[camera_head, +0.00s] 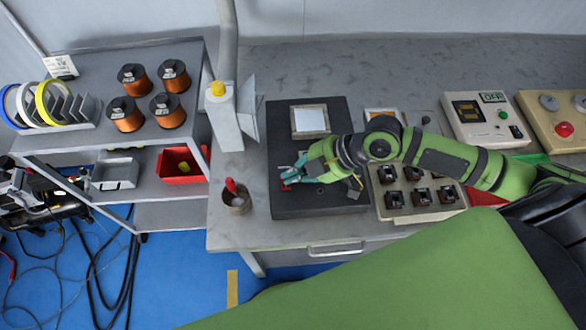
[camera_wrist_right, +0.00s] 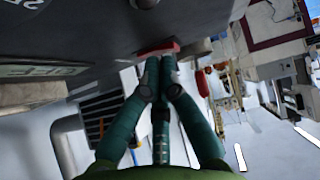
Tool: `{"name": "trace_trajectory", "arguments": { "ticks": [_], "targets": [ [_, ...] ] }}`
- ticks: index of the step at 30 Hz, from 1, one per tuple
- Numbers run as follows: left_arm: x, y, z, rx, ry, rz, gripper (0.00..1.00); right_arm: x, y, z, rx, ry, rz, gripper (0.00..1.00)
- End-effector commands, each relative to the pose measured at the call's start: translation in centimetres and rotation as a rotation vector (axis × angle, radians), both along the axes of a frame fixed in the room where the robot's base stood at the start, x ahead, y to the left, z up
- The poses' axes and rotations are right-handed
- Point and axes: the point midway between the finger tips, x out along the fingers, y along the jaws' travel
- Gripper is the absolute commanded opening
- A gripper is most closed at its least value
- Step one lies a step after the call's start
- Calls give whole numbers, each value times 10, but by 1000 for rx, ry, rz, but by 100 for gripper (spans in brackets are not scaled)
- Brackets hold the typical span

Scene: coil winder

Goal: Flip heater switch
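A dark grey box (camera_head: 312,205) with a pale square plate (camera_head: 310,121) on top stands on the bench. A small red switch (camera_head: 286,187) shows at its front left; this looks like the heater switch. In the right wrist view the red part (camera_wrist_right: 158,48) sits on the dark panel edge, with a label (camera_wrist_right: 40,70) to its left. My right gripper (camera_head: 291,176) reaches over the box from the right. Its teal fingers (camera_wrist_right: 160,62) come together just at the red part, with nothing seen between them. Whether they touch it I cannot tell. My left gripper is not in view.
A metal cup (camera_head: 237,203) with a red-handled tool stands left of the box. A white post-like device (camera_head: 222,118) is behind it. A panel of dark switches (camera_head: 420,197) lies under my right arm. A shelf (camera_head: 85,139) with copper coils is at left.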

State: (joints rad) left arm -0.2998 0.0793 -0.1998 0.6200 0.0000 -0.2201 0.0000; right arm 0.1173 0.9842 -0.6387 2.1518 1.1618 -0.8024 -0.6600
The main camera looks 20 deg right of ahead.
Motion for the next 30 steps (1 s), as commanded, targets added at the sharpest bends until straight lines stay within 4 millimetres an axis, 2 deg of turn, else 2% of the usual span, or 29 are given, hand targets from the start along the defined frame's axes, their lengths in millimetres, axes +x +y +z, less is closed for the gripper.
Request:
{"name": "trace_trajectory", "arguments": {
  "ticks": [4,16,20,27,28,30],
  "targets": [
    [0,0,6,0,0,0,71,-10,3,0,-1,10,4,0],
    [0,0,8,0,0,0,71,-11,3,1,-1,8,3,0],
    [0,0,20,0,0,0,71,-10,4,13,0,7,2,0],
    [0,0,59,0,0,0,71,-10,9,51,-1,5,-5,0],
    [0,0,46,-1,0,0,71,-12,1,45,-6,3,-5,0],
    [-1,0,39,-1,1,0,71,-17,-8,53,-6,5,-4,0]
  ]
}}
